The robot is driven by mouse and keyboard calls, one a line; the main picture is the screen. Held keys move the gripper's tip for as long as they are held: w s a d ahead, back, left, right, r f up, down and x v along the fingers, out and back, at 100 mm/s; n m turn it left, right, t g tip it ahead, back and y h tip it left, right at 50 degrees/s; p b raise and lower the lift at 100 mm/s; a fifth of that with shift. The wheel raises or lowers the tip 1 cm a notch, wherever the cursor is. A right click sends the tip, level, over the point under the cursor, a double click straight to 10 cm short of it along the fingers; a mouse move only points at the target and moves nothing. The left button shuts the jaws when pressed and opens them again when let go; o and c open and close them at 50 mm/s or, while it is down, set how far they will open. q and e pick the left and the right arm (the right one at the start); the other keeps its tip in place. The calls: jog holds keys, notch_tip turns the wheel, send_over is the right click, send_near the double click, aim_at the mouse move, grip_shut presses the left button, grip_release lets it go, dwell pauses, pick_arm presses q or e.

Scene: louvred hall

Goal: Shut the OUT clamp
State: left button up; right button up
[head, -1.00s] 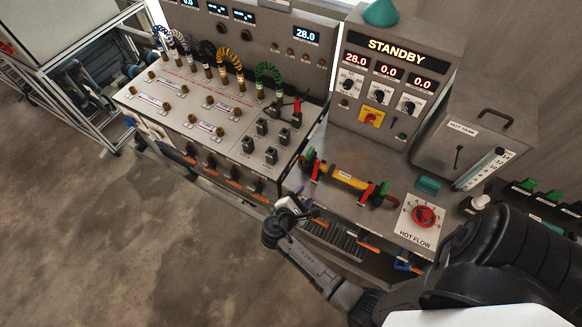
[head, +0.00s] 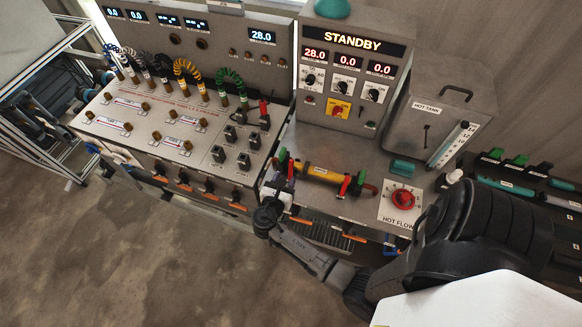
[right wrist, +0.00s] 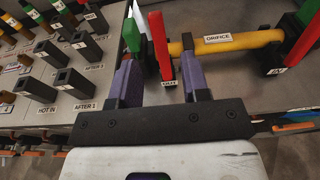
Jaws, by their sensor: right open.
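The yellow tube (head: 322,174), labelled ORIFICE in the right wrist view (right wrist: 207,45), lies across the grey bench between two green-and-red end fittings. The clamp at its left end has a red lever (head: 291,170), which also shows in the right wrist view (right wrist: 161,48); its small label is hard to read but looks like OUT. The other clamp's red lever (head: 345,186) is at the right end, labelled IN. My right gripper (head: 281,189) is open at the left clamp. In the right wrist view its purple fingers (right wrist: 160,68) lie either side of the left red lever; contact is unclear. My left gripper is out of view.
The panel of black sockets (head: 230,145) is close to the left of my gripper. A red HOT FLOW knob (head: 403,197) is on the right, with the STANDBY console (head: 345,75) behind. The floor in front is clear.

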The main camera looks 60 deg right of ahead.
aim_at(290, 168)
jog(key=b+x, duration=0.2)
jog(key=x, duration=0.2)
jog(key=shift+d+f, duration=0.2)
jog(key=shift+d, duration=0.15)
jog(key=shift+a+r, duration=0.1)
jog(key=shift+r, duration=0.1)
jog(key=shift+p, duration=0.5)
jog(key=shift+c, duration=0.4)
jog(key=shift+c, duration=0.9)
grip_shut()
